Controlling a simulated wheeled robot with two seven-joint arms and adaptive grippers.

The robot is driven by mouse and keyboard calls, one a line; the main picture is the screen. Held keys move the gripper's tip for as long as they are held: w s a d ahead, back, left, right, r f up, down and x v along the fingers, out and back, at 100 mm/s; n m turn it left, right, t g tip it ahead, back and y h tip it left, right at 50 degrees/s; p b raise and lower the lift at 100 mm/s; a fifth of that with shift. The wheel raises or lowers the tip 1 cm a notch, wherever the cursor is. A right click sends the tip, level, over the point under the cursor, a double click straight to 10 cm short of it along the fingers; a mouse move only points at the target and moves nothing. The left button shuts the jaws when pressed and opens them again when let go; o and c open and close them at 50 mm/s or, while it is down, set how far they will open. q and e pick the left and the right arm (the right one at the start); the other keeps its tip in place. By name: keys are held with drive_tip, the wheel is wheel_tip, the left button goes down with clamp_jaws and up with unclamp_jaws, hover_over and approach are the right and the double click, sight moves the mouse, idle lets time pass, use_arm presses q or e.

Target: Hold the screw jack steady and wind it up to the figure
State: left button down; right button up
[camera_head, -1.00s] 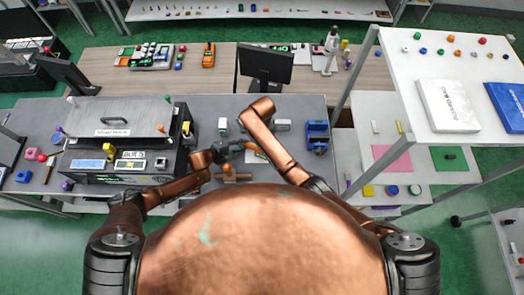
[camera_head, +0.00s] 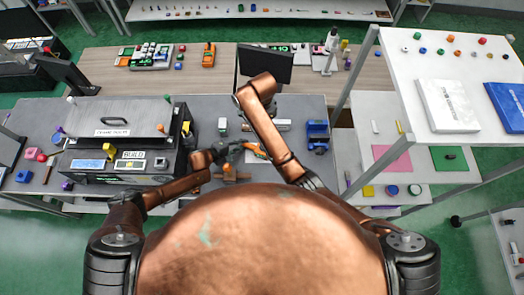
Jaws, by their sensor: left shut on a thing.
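A small brown piece with a crosswise bar, which appears to be the screw jack (camera_head: 230,173), stands near the front edge of the grey bench, partly hidden by my body and left gripper. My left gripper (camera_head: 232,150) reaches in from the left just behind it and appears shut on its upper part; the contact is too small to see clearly. My right arm rises over the bench on the right of it. I cannot make out its gripper, which is hidden. The jack's height and any figure for it cannot be read.
An orange item (camera_head: 256,151) lies right of my left gripper. A dark machine with a grey lid (camera_head: 115,116) stands on the left, a blue device (camera_head: 317,134) on the right. A monitor (camera_head: 265,64) stands behind. A white shelf (camera_head: 450,65) overhangs the right side.

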use_arm(q)
drive_tip(key=shift+a, duration=0.1)
idle(0.3)
drive_tip(key=c, duration=1.7)
unclamp_jaws()
drive_tip(key=shift+s, duration=0.1)
drive_tip(key=shift+v, duration=3.95)
